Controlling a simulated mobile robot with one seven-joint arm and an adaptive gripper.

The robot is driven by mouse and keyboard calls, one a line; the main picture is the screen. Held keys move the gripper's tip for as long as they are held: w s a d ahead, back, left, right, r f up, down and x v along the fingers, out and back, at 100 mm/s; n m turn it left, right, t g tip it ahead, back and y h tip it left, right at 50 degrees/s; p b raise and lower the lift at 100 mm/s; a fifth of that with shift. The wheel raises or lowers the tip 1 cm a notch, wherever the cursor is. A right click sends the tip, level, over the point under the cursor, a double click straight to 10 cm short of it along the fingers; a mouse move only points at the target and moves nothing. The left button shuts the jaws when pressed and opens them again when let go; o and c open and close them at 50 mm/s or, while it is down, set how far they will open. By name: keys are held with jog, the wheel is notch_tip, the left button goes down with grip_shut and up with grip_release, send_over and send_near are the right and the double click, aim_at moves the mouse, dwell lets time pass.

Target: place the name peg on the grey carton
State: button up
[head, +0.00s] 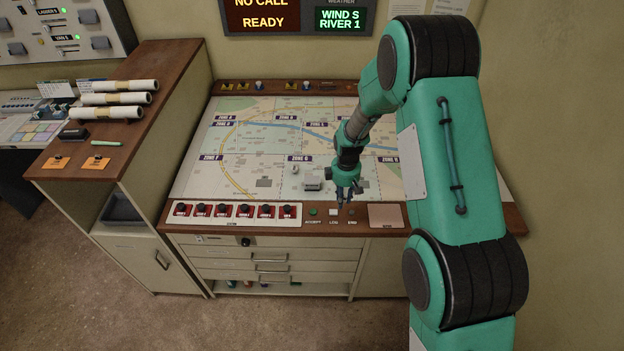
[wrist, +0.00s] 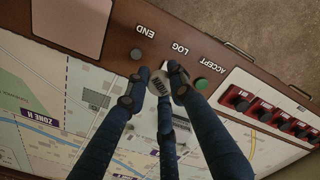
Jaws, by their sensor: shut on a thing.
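My gripper (head: 347,197) points down over the front edge of the map desk, close to the LOG and END buttons. In the wrist view my gripper (wrist: 158,82) is shut on the name peg (wrist: 158,86), whose round pale top with dark lettering shows between the fingertips. The fingers hide the peg's lower part, and I cannot tell whether it touches the desk. A small pale-grey block (head: 312,184), possibly the grey carton, sits on the map just left of my gripper in the head view. I cannot make out its kind surely.
A row of red switches (head: 243,211) lines the desk's front edge, with the green ACCEPT button (head: 313,211) beside it. A pale square pad (head: 385,216) lies to the right. The left cabinet top holds rolled papers (head: 113,98) and a green marker (head: 107,144). Much of the map (head: 230,165) is clear.

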jog(key=a+r+n, duration=0.2)
jog(key=a+n, duration=0.4)
jog(key=a, duration=0.2)
jog(key=shift+s+n+p, duration=0.3)
jog(key=shift+p, duration=0.15)
jog(key=p, duration=0.2)
send_over(312, 180)
jog(key=shift+w+f, duration=0.2)
jog(key=shift+f, duration=0.5)
jog(key=shift+f+p, duration=0.3)
jog(key=shift+f, duration=1.45)
jog(key=shift+f, duration=0.15)
